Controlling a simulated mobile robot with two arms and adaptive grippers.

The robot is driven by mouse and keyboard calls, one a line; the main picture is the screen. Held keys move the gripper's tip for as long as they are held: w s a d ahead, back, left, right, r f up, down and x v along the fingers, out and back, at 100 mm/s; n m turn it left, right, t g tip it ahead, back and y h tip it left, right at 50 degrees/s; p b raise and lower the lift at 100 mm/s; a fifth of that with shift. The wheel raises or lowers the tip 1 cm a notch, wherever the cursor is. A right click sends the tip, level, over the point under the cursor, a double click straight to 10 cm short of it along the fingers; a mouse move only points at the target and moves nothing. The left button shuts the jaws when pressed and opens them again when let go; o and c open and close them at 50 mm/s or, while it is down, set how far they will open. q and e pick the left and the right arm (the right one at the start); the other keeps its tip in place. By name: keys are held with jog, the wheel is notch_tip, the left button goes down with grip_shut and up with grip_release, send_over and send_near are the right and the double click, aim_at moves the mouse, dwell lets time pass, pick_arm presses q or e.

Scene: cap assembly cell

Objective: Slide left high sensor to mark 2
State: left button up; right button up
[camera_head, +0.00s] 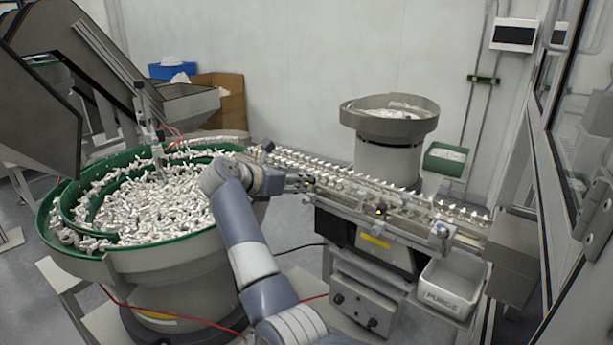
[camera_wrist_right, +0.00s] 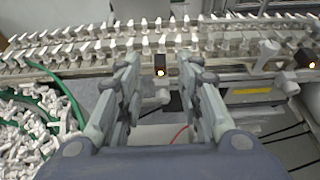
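A small black sensor with a lit orange lamp (camera_wrist_right: 160,68) is on the near side of the feed rail in the right wrist view, above a pale clamp knob (camera_wrist_right: 162,96). My right gripper (camera_wrist_right: 167,75) is open, with one finger on each side of this sensor and visible gaps. In the head view the same gripper (camera_head: 306,182) is at the rail's left part and hides most of what is between its fingers. A second lit sensor (camera_wrist_right: 308,58) is farther right; a lit sensor also shows in the head view (camera_head: 380,208). No mark numbers are readable. My left gripper is out of view.
The rail (camera_head: 350,184) carries rows of white caps. A green-rimmed bowl (camera_head: 58,240) full of white parts is at left. A PURGE bin (camera_head: 448,298) hangs at the rail's right end. A second bowl feeder (camera_head: 390,125) stands behind.

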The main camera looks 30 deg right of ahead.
aim_at(306, 197)
jog(key=shift+p+x, duration=0.4)
jog(key=shift+x, duration=1.8)
jog(key=shift+c, duration=0.5)
grip_shut()
